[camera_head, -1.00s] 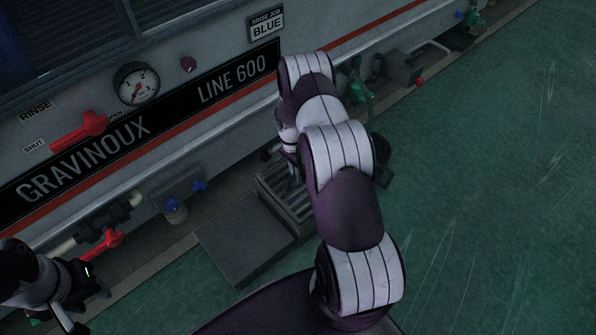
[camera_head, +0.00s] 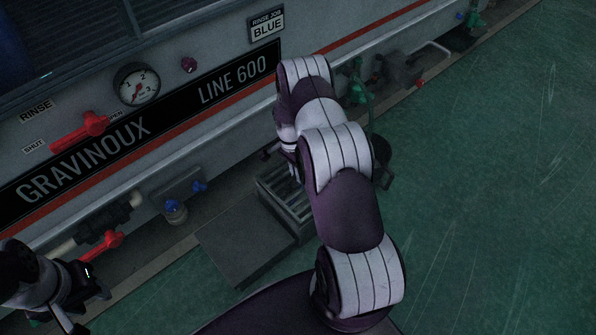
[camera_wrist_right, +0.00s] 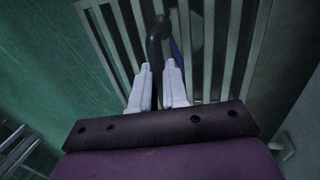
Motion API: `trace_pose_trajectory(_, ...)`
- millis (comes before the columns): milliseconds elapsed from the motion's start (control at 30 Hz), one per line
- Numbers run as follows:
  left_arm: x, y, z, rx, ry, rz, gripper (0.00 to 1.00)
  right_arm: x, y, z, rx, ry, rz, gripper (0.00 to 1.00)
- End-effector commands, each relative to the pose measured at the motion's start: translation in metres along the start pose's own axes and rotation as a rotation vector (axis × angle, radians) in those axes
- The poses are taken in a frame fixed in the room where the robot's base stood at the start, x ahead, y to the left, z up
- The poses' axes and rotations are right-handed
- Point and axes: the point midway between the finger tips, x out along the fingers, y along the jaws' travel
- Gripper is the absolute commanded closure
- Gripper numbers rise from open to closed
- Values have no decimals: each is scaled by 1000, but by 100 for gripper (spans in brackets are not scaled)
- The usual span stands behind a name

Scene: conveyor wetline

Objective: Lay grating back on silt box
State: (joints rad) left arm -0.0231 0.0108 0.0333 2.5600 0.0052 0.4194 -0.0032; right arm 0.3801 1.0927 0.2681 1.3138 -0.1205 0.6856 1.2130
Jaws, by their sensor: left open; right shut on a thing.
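The slatted grating (camera_head: 286,200) shows in the head view at the silt box (camera_head: 303,232) on the floor against the machine, partly hidden by my right arm. Its pale bars (camera_wrist_right: 228,50) fill much of the right wrist view. My right gripper (camera_wrist_right: 160,84) is over the bars, shut on a dark curved handle (camera_wrist_right: 156,38). I cannot tell whether this handle belongs to the grating, or whether the grating is seated or raised. In the head view the right fingers are mostly hidden behind my arm. My left gripper (camera_head: 88,308) is open and empty at the lower left.
A flat grey plate (camera_head: 243,240) lies directly left of the box. A dark bucket (camera_head: 382,158) stands right of my arm. Red valve handles (camera_head: 103,246), blue knobs (camera_head: 174,207) and a green valve (camera_head: 357,85) stick out along the machine. The green floor at right is clear.

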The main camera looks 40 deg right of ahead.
Motion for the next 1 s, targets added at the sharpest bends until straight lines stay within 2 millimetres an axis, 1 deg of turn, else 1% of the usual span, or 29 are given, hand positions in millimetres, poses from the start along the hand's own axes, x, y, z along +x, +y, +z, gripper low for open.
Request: trace_pose_trajectory(1000, 14, 0, 2, 0, 0, 0, 58, 20, -5, -1, 0, 1, -1, 100)
